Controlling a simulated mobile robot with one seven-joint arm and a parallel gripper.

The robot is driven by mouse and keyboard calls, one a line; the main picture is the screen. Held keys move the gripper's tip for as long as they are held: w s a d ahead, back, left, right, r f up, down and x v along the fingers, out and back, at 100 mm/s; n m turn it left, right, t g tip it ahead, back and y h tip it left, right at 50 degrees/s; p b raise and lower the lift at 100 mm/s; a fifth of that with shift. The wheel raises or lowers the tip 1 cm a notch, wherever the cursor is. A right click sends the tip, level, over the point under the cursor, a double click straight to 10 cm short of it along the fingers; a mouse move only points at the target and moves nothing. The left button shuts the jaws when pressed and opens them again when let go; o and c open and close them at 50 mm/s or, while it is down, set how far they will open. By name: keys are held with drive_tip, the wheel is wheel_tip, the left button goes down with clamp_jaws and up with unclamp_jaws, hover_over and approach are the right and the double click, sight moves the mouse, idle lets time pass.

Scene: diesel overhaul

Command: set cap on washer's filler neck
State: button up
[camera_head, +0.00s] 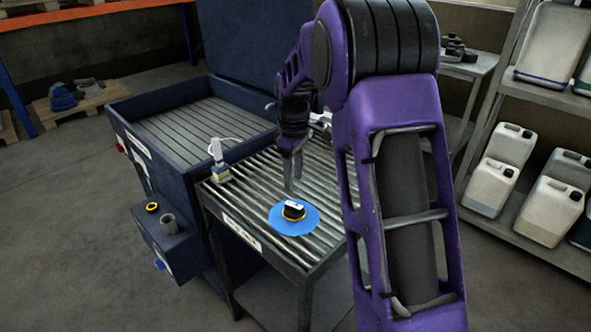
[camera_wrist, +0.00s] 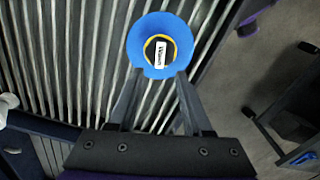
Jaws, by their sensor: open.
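A black cap (camera_head: 293,210) with a yellow rim and a white label lies on a round blue mat (camera_head: 310,222) on the slatted table. The cap shows in the wrist view (camera_wrist: 161,52) beyond my fingertips. My gripper (camera_head: 292,178) is open and empty, above and slightly behind the cap in the head view. The washer (camera_head: 168,163) is a dark blue tub with a slatted top.
A spray bottle (camera_head: 218,165) stands at the table's left corner. The slatted table (camera_head: 262,180) adjoins the washer. Shelves with several white jugs (camera_head: 495,170) stand at the right. Grey floor is open in front of the washer.

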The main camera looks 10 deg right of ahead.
sight(294, 205)
drive_tip(key=shift+f+b, duration=1.4)
drive_tip(key=shift+f, duration=2.75)
clamp_jaws()
drive_tip(key=shift+s, duration=0.1)
